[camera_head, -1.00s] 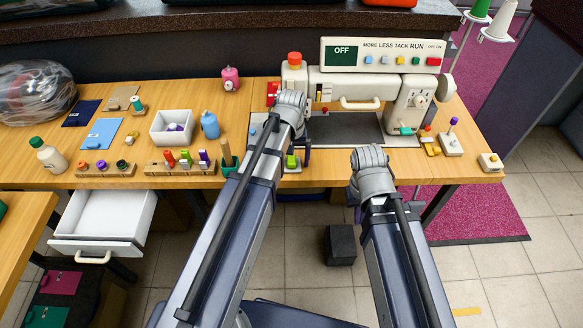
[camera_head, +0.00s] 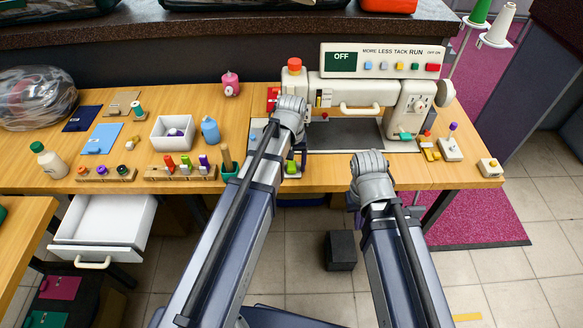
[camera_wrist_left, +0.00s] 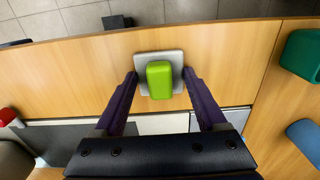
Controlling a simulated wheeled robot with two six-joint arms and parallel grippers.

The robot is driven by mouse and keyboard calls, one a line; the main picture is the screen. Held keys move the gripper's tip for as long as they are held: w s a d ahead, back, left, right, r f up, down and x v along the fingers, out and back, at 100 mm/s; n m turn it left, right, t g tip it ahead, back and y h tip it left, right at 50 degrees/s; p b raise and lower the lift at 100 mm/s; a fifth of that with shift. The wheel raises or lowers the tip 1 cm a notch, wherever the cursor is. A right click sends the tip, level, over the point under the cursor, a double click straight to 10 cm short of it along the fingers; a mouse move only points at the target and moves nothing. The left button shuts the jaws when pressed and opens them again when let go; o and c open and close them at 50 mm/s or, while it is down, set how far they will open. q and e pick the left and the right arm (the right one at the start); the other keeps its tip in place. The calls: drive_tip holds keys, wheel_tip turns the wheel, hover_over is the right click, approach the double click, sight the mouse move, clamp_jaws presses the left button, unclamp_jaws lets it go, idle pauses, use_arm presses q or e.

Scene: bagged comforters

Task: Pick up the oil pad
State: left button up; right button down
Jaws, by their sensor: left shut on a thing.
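The oil pad, a bright green block on a grey square base, shows in the left wrist view (camera_wrist_left: 159,79) near the wooden table's edge. My left gripper (camera_wrist_left: 159,77) has its two purple fingers against opposite sides of the grey base, shut on it. In the head view the green block (camera_head: 291,167) shows below my left wrist, partly hidden by the gripper (camera_head: 296,164). I cannot tell whether the base touches the table. My right gripper (camera_head: 357,214) hangs in front of the table edge, mostly hidden behind its own wrist, so its jaws do not show.
The sewing machine (camera_head: 340,90) stands behind my grippers. A white box (camera_head: 158,140) and a blue bottle (camera_head: 210,130) are further left. An open drawer (camera_head: 105,225) juts out at the left.

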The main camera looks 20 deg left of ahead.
sight(291, 164)
use_arm(q)
drive_tip(key=shift+r, duration=0.1)
wheel_tip(291, 164, up, 10)
drive_tip(key=p, duration=1)
